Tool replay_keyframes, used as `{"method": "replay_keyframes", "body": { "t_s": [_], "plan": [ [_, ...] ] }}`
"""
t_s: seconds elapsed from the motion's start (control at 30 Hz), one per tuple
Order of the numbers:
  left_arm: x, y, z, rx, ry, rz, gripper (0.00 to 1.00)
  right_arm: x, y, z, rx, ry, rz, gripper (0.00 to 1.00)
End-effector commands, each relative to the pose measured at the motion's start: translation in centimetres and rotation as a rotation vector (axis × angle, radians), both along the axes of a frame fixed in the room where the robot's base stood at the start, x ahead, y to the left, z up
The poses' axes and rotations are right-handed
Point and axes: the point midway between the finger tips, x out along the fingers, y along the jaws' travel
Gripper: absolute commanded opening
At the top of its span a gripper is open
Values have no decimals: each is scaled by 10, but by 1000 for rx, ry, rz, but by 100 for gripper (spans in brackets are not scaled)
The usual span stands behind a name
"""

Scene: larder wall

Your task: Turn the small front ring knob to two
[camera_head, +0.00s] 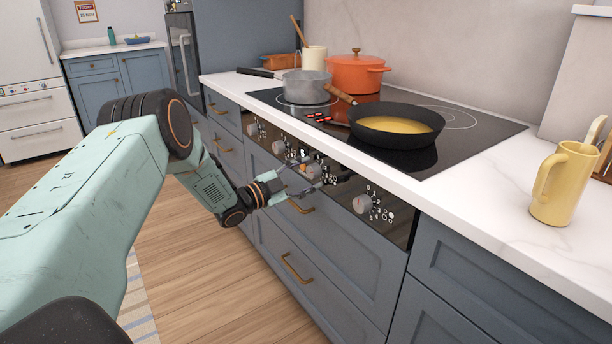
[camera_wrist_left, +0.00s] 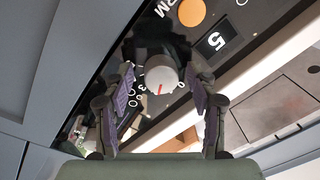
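A dark control panel with several round grey knobs runs along the cooktop's front edge. My left gripper (camera_head: 298,183) is in front of the panel, at a grey knob (camera_head: 313,171) near its middle. In the left wrist view this knob (camera_wrist_left: 161,76) sits between the two spread fingers (camera_wrist_left: 165,78), with gaps on both sides. Its red pointer line is on its lower part in that picture. White numbers and ring symbols surround it, partly hidden by the fingers; I cannot read the setting. My right gripper is out of view.
A black frying pan (camera_head: 393,135) with yellow contents, a grey pot (camera_head: 306,87) and an orange pot (camera_head: 357,80) stand on the black cooktop (camera_head: 462,140). Brass drawer handles (camera_head: 296,268) stick out below. A yellow jug (camera_head: 563,185) stands on the counter.

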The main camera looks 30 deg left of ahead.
Motion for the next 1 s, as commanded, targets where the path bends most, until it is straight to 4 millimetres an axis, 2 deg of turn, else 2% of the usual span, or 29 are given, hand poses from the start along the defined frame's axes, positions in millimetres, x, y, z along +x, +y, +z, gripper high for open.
{"method": "replay_keyframes", "body": {
  "t_s": [0.23, 0.37, 0.8, 1.0],
  "plan": [
    [0, 1, 1, -1, -1, 1, 59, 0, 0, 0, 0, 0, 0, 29],
    [-7, 5, 1, -1, -1, 4, 59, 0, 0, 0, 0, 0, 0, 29],
    [-78, 32, -2, -5, -4, 6, 59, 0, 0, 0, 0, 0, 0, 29],
    [-100, 40, -4, -3, -2, 4, 59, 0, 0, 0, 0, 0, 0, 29]
  ]
}}
